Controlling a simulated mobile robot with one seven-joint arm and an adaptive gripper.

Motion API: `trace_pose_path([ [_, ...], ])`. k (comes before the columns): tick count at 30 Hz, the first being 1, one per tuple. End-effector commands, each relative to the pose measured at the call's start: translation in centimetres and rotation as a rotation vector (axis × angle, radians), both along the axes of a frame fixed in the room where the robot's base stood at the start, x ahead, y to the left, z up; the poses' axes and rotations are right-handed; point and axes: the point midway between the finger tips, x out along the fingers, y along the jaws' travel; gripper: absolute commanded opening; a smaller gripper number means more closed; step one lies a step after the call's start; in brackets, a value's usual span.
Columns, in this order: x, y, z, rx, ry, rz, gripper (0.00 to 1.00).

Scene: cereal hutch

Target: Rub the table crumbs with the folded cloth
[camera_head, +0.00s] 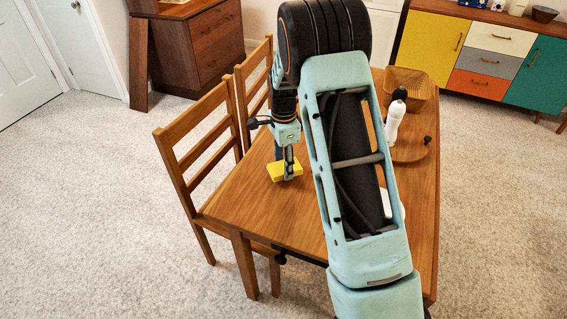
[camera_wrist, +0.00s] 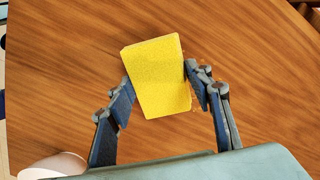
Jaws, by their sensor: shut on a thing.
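The folded yellow cloth (camera_head: 279,172) is on or just above the wooden table (camera_head: 262,212), near its left side. In the wrist view the cloth (camera_wrist: 157,75) lies between the fingertips of my gripper (camera_wrist: 159,80), tilted slightly. My gripper (camera_head: 288,168) points down in the head view and is shut on the cloth. Whether the cloth touches the tabletop is hard to tell. A few tiny reddish specks, possibly crumbs, show by the cloth's lower right edge in the wrist view. Anything under the cloth is hidden.
A white bottle (camera_head: 395,120) with a black top stands by a round wooden board (camera_head: 411,150) on the table's right side, with a wicker basket (camera_head: 412,80) behind. Two wooden chairs (camera_head: 200,140) line the left edge. My arm hides the table's middle.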

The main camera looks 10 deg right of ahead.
Motion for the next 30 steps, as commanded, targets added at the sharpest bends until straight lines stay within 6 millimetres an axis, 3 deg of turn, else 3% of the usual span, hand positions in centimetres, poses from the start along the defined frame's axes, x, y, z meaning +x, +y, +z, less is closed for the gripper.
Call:
trace_pose_path([
  [30, 0.0, 0.0, -1.3, 0.000, 0.001, 0.000, 0.24],
])
